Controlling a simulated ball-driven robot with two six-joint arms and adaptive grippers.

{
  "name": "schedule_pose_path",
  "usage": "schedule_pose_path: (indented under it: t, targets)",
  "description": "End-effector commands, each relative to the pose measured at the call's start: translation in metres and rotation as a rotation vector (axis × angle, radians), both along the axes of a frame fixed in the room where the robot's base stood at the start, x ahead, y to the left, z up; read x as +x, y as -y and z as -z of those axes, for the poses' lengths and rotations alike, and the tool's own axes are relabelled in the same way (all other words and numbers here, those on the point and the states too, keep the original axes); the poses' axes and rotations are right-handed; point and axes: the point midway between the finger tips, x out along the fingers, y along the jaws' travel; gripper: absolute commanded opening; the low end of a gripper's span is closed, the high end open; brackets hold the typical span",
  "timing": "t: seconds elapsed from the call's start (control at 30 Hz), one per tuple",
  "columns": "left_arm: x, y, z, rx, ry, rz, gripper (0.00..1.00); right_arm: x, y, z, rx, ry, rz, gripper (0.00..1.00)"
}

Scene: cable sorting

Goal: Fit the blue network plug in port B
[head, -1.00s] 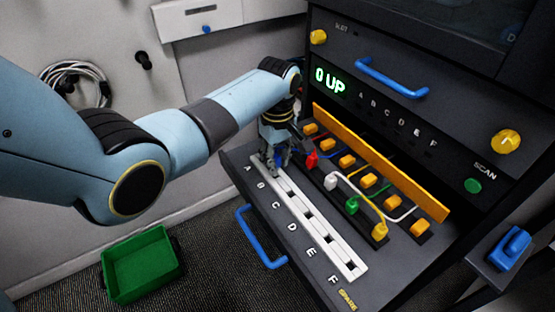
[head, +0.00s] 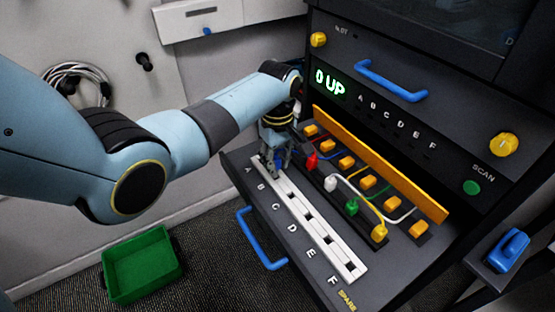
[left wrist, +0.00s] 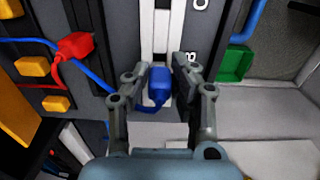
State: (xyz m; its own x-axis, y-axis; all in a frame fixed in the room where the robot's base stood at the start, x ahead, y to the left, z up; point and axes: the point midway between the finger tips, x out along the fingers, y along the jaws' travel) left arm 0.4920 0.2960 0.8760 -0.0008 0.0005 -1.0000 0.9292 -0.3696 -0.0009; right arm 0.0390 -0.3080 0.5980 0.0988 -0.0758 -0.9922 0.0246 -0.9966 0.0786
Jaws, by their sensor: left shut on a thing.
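The blue network plug (left wrist: 160,84) is between the fingers of my left gripper (left wrist: 160,75), which is shut on it. In the left wrist view its front end is at the white port strip (left wrist: 161,45), close to the letter B. The fingers hide part of the strip, and I cannot tell whether the plug is seated in a port or just above it. In the head view my left gripper (head: 272,168) points down at the strip's far end, near letters A and B. The strip (head: 342,262) has several dark openings. My right gripper is not in view.
Red (head: 311,160), white (head: 330,183), green (head: 352,206) and yellow (head: 379,231) plugs stand beside the strip, their cables running to orange blocks below an orange bar (head: 385,165). A blue drawer handle (head: 262,240) is in front. A green bin (head: 142,265) is on the floor.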

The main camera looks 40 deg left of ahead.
Motion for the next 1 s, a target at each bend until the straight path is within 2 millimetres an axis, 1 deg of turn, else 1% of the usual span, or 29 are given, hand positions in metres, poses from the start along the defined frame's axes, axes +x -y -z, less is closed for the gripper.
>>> schedule_pose_path:
  t: [0.57, 1.0]
  targets:
    - [0.0003, 0.0002, -0.0003, 0.000, 0.001, 0.000, 0.00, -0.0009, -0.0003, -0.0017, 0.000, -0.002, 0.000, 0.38]
    - [0.0004, 0.0001, 0.0010, 0.000, 0.000, 0.000, 0.00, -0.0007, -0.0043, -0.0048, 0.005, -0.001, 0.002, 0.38]
